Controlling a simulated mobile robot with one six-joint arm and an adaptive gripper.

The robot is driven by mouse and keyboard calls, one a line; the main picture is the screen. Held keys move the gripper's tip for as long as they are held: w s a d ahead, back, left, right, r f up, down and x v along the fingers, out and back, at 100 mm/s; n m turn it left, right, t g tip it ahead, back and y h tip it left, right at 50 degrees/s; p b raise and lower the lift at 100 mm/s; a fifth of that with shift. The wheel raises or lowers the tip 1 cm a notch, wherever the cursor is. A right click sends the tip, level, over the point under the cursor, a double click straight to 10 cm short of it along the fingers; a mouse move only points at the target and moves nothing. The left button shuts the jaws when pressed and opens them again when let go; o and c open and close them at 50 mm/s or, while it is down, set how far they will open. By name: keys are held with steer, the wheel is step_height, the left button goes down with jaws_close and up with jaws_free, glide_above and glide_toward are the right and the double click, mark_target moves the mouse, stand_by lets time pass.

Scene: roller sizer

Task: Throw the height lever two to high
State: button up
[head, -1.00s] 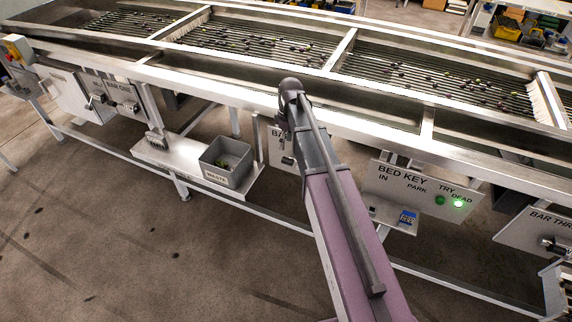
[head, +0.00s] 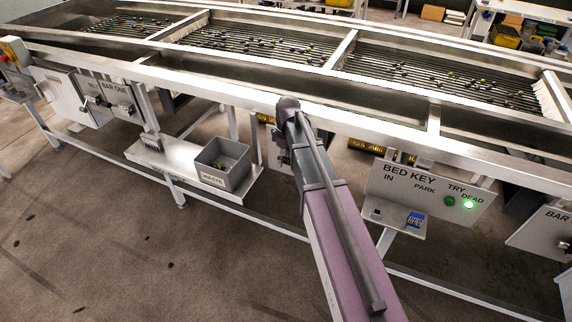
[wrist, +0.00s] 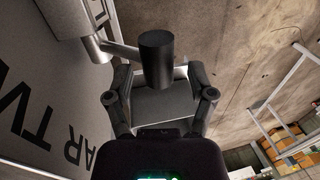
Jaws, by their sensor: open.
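In the wrist view, the bar two panel (wrist: 55,95) fills the left side, its lettering partly cut off. A lever with a black cylindrical knob (wrist: 156,58) sticks out from a pale metal boss on the panel. My gripper (wrist: 158,82) is open, with one finger to each side of the knob. I cannot tell whether either finger touches it. In the head view, my arm covers most of the bar two panel, and the lever and my gripper's fingers are hidden there.
The roller bed (head: 265,45) with small fruit runs across the top. A grey waste bin (head: 222,165) stands on a shelf left of my arm. The bed key panel (head: 425,192), with a lit green lamp, is to the right.

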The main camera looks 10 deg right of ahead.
steer(key=shift+s+f, duration=0.1)
steer(key=shift+f, duration=0.35)
steer(key=shift+a, duration=0.1)
steer(key=shift+c, duration=0.2)
jaws_close()
steer(key=shift+d, duration=0.25)
